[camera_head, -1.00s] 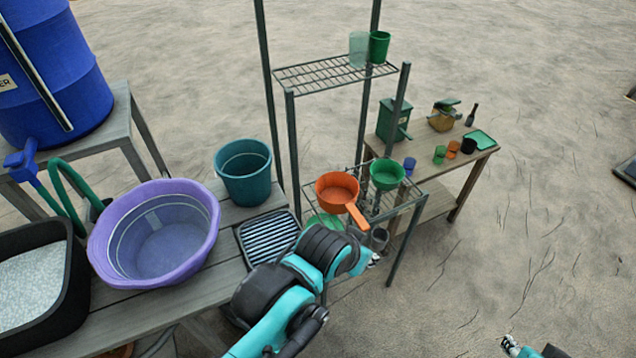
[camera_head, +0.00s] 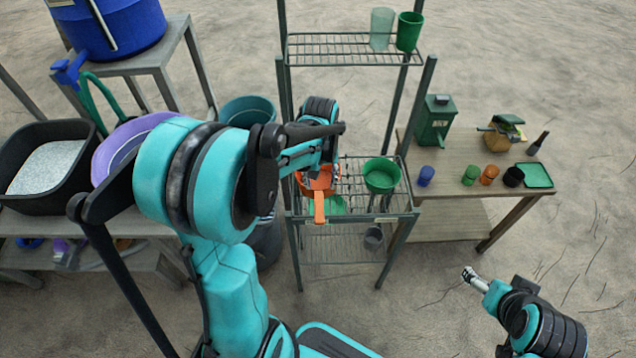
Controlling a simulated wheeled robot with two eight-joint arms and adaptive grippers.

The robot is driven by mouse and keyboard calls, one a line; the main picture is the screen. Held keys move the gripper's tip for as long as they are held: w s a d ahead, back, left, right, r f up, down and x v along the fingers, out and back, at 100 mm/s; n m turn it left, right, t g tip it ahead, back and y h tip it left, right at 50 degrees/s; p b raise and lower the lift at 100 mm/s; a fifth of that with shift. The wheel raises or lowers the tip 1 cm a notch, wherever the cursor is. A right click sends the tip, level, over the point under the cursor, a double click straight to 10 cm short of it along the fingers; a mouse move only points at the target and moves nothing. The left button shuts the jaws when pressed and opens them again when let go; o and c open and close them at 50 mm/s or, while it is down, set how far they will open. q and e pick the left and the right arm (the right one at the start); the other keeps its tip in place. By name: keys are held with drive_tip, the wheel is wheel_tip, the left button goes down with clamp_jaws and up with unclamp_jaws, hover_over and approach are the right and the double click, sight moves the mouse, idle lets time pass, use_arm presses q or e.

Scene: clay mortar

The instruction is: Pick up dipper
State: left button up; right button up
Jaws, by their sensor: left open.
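The orange dipper (camera_head: 319,207) sits on the lower wire shelf, its handle pointing toward me over the front edge. My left gripper (camera_head: 318,182) is open and hangs above the dipper's bowl, hiding part of it. I cannot tell whether its fingers touch the dipper. My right gripper (camera_head: 469,274) is over bare ground at the lower right, away from the shelf. Its fingers are too small to tell open from shut.
A green pot (camera_head: 381,177) sits just right of the dipper on the wire rack (camera_head: 350,222). The upper shelf (camera_head: 340,47) holds cups. A wooden table (camera_head: 465,180) with small cups stands right; a purple basin (camera_head: 112,150) is left. Ground at front right is clear.

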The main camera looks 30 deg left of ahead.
sight(319, 195)
use_arm(q)
drive_tip(key=shift+w+f, duration=0.15)
drive_tip(key=shift+f, duration=0.25)
drive_tip(key=f, duration=0.2)
drive_tip(key=b, duration=0.1)
drive_tip(key=shift+a+f, duration=0.25)
drive_tip(key=shift+f, duration=0.15)
wheel_tip(319, 195, down, 5)
drive_tip(key=b, duration=0.2)
drive_tip(key=shift+a+b, duration=0.1)
drive_tip(key=shift+b, duration=0.2)
drive_tip(key=shift+r, duration=0.1)
clamp_jaws()
